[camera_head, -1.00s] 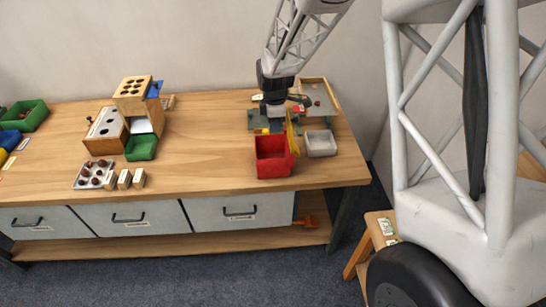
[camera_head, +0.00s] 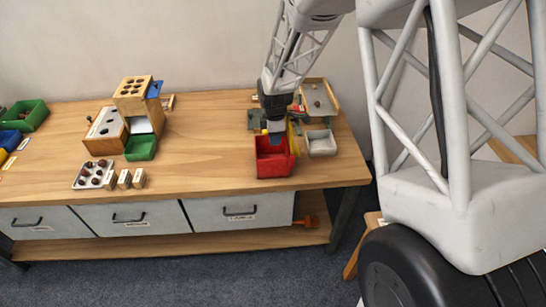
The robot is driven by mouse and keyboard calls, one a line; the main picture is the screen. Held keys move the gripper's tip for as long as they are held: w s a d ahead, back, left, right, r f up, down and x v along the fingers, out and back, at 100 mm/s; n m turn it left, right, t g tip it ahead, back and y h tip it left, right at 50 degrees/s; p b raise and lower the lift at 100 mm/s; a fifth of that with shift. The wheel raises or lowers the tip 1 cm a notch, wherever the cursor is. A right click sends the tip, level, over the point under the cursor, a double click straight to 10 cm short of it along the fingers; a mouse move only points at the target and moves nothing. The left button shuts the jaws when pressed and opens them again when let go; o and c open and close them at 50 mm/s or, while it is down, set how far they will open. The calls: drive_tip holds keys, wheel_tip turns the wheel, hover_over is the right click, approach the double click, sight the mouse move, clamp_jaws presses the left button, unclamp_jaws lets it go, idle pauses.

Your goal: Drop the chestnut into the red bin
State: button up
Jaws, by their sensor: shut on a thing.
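The red bin (camera_head: 272,168) stands near the front edge of the bench, right of the middle. My gripper (camera_head: 276,139) points down over the back part of the red bin, with its tips at about the rim in the picture. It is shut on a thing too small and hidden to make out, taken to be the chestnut. Several other brown chestnuts (camera_head: 96,180) lie in a pale tray at the left of the bench.
A grey-white bin (camera_head: 320,143) stands right of the red bin. A wooden tray (camera_head: 333,101) is behind it.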

drive_tip(key=o, duration=1)
drive_tip(key=shift+r, duration=0.1)
wheel_tip(320, 180, up, 7)
drive_tip(key=shift+f, duration=0.15)
drive_tip(key=shift+r, duration=0.45)
idle(0.6)
